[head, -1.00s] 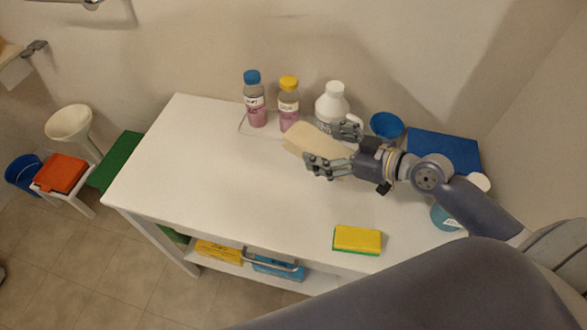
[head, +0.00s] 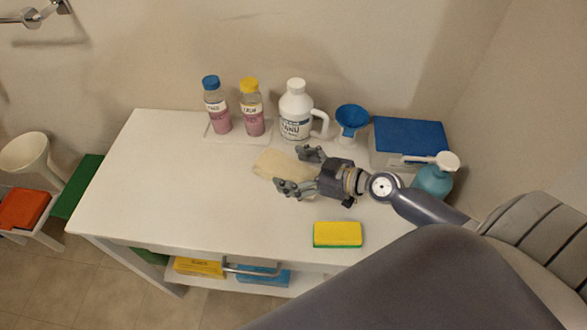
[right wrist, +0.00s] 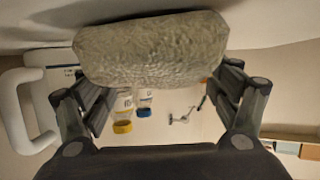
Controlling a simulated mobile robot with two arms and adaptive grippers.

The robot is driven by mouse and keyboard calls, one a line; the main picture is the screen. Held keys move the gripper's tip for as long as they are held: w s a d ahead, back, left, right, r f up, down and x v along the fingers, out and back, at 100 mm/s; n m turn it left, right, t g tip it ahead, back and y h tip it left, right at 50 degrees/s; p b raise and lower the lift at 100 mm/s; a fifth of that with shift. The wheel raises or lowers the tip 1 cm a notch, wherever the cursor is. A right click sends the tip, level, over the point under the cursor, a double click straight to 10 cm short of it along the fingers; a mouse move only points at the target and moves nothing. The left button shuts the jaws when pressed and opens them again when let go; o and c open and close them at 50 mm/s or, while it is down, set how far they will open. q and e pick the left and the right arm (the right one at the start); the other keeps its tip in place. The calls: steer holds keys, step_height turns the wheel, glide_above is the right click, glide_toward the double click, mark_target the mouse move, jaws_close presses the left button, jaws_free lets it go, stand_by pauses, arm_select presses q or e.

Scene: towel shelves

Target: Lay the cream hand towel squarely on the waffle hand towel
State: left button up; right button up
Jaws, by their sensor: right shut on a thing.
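The cream hand towel (head: 274,166) shows in the head view over the white table's middle, in front of the bottles. It is a small folded, pale piece. My right gripper (head: 291,168) is shut on it from the right, its fingers on either side of the towel's near end. In the right wrist view the towel (right wrist: 150,50) spans the space beyond the fingers and its rough, textured face shows. Whether it touches the table is hard to tell. I cannot make out a separate waffle hand towel. My left gripper is not in view.
On the table (head: 170,190) stand a blue-capped bottle (head: 217,115), a yellow-capped bottle (head: 252,120), a white jug (head: 297,115), a blue funnel (head: 351,120), a blue-lidded box (head: 408,138) and a pump bottle (head: 432,183). A yellow sponge (head: 338,233) lies in front. The table's left is clear.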

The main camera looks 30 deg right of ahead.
steer(key=shift+f, duration=0.15)
steer(key=o, duration=1.1)
steer(key=shift+s+r, duration=0.1)
steer(key=shift+r, duration=0.1)
